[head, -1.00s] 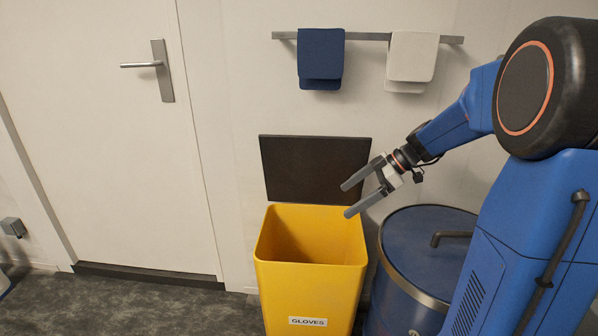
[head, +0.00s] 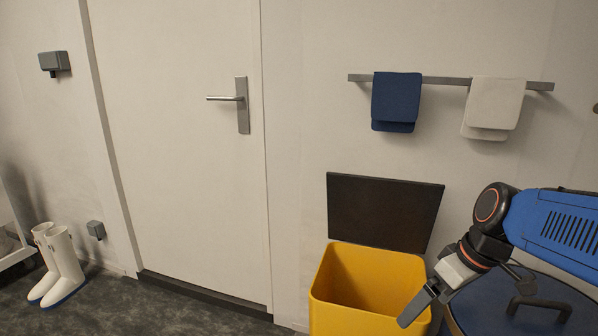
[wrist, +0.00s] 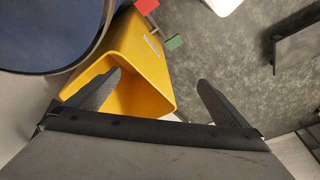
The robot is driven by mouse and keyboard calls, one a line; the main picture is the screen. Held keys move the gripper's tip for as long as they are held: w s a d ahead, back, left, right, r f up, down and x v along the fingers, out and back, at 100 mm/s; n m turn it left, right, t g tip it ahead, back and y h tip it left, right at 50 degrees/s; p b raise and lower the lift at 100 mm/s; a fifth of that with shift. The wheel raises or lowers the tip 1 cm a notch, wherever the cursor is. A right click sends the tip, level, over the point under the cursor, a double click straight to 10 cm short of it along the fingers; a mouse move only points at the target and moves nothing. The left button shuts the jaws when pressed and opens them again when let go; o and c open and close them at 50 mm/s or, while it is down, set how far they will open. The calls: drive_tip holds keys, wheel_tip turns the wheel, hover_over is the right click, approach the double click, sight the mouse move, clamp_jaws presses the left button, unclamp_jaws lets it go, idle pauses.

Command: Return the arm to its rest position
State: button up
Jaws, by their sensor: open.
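My gripper (head: 425,305) is at the lower right in the head view, pointing down and left beside the yellow bin's right side. In the wrist view my gripper (wrist: 158,82) shows two grey fingers spread apart with nothing between them. My blue arm (head: 555,230) is folded low at the right edge.
The yellow bin (head: 335,290) stands open, its dark lid (head: 385,212) raised against the wall. A blue drum (head: 520,310) is under my arm. A rail holds a blue towel (head: 396,100) and a white towel (head: 494,105). White boots (head: 62,265) stand left of the closed door (head: 180,170).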

drive_tip(key=s+d+f+m+t+h, duration=0.1)
drive_tip(key=s+d+m+t+h, duration=0.1)
drive_tip(key=s+m, duration=0.3)
drive_tip(key=shift+s+f+m+h, duration=0.3)
drive_tip(key=shift+s+f+h, duration=0.1)
drive_tip(key=shift+s, duration=1.5)
drive_tip(key=shift+s, duration=0.35)
